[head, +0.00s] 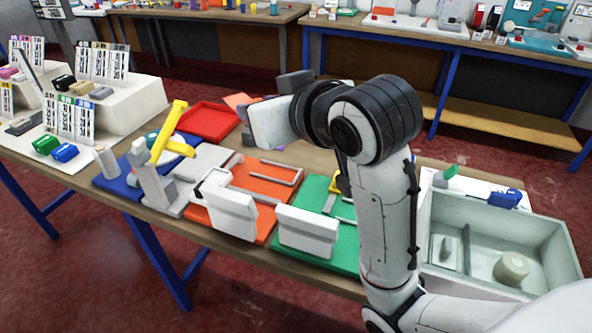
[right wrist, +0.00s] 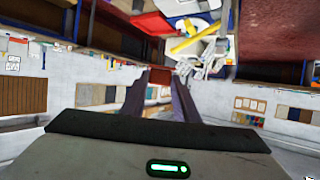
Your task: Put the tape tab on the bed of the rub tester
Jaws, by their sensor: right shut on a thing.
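My right gripper (right wrist: 168,82) is shut on a small reddish-brown piece (right wrist: 160,76), which looks like the tape tab. It is held in the air between the fingertips. In the head view my right arm reaches up over the table's back part, and the white hand hides much of what it holds. A device with a yellow lever (head: 168,132) and grey body stands on a blue board (head: 119,181) at the left; the lever also shows in the right wrist view (right wrist: 196,38). I cannot tell for sure which device is the rub tester. My left gripper is not in view.
An orange board (head: 262,225) and a green board (head: 330,262) with white blocks stand right of the blue one. A red tray (head: 207,121) lies behind. A grey bin (head: 550,252) is at the right; sample racks (head: 103,106) are at the left.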

